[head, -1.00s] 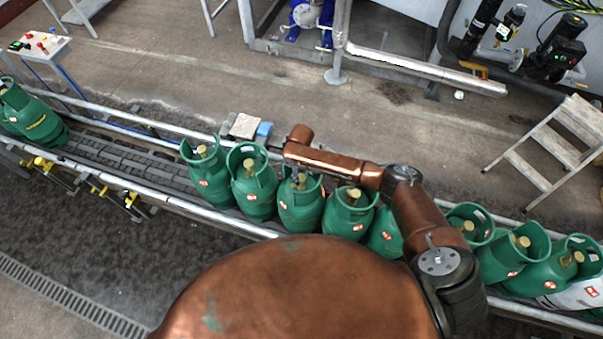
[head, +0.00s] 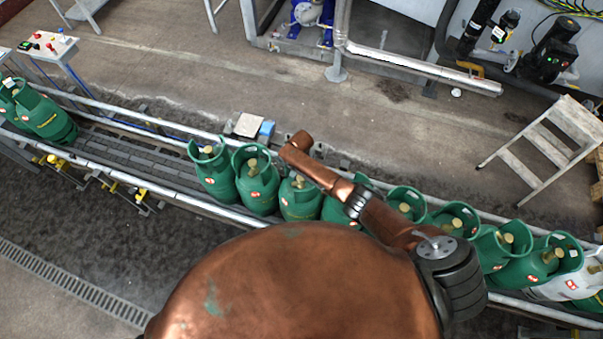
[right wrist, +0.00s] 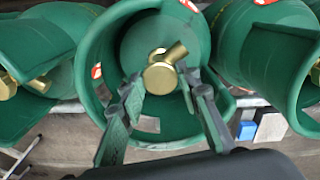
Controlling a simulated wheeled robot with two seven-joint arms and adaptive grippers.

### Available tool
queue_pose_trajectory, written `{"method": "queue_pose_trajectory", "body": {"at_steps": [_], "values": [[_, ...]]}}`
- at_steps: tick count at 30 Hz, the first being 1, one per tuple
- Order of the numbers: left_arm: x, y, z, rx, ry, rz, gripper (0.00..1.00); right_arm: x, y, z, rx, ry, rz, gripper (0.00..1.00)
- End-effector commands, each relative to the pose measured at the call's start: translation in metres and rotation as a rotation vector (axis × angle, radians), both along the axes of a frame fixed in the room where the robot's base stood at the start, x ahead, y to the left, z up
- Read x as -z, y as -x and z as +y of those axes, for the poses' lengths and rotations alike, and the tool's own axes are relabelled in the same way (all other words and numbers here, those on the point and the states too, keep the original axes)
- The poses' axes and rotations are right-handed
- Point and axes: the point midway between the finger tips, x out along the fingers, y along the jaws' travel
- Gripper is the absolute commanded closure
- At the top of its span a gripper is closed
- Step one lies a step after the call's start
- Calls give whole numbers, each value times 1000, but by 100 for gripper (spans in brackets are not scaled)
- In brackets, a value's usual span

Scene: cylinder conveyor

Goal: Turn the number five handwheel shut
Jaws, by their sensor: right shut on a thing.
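Green gas cylinders (head: 257,190) with brass valves stand in a row on a conveyor. In the right wrist view, one green cylinder (right wrist: 102,45) with an open collar fills the middle, and its brass handwheel (right wrist: 160,78) sits inside. My right gripper (right wrist: 160,86) reaches into this collar with one finger on each side of the brass handwheel, shut on it. In the head view my copper right arm crosses over the row and hides the gripper and part of some cylinders. I cannot read which cylinder is number five. My left gripper is not in view.
The conveyor's metal rails (head: 180,196) run along both sides of the row. A step stool (head: 548,150) stands on the floor at the right. A control stand (head: 45,45) is at the far left. Neighbouring cylinders stand close on both sides of the gripped one.

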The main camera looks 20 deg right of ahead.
Motion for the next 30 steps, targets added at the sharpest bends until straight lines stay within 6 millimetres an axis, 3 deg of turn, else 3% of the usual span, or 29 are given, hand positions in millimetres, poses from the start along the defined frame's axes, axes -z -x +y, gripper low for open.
{"method": "queue_pose_trajectory", "body": {"at_steps": [15, 30], "values": [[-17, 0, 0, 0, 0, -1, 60, -1, -1, 1, 319, 0, -1, 94], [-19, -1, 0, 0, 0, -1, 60, -1, -1, -1, 373, 2, -3, 94]]}}
